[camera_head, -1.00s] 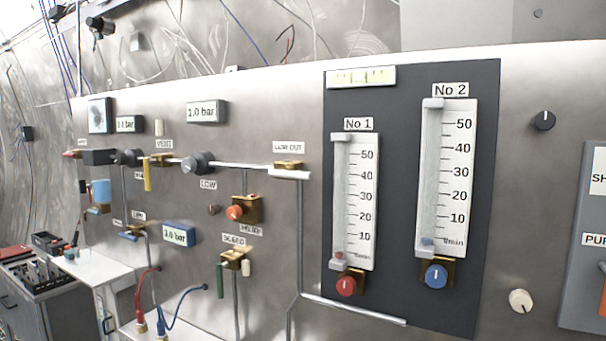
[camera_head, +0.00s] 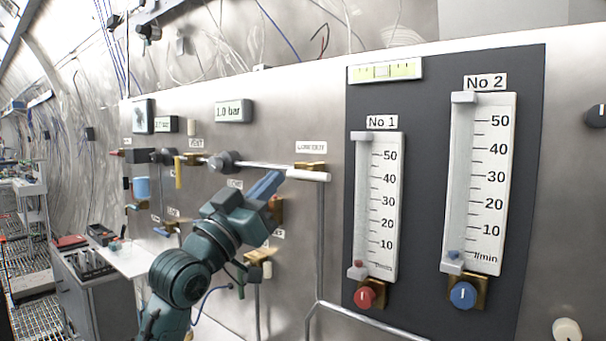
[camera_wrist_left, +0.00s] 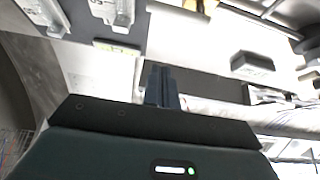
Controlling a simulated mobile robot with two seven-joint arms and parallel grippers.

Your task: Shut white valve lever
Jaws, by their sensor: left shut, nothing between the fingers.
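The white valve lever (camera_head: 308,175) lies about level on the brass valve under the "LOW OUT" label, on the steel panel. My left gripper (camera_head: 272,180) is just left of the lever and slightly lower, its blue fingers shut and empty. I cannot tell whether the fingertips touch it. In the left wrist view the closed fingers (camera_wrist_left: 161,87) point toward a bright, tilted view; I cannot make out the lever there. A smaller white lever (camera_head: 268,270) hangs on a lower valve. My right gripper is not in view.
Flowmeter No 1 (camera_head: 377,205) and flowmeter No 2 (camera_head: 480,180) stand on the dark plate right of the lever. An orange knob valve (camera_head: 276,207) is partly behind my gripper. A yellow lever (camera_head: 179,172) hangs farther left. A pipe (camera_head: 320,240) runs down below the lever.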

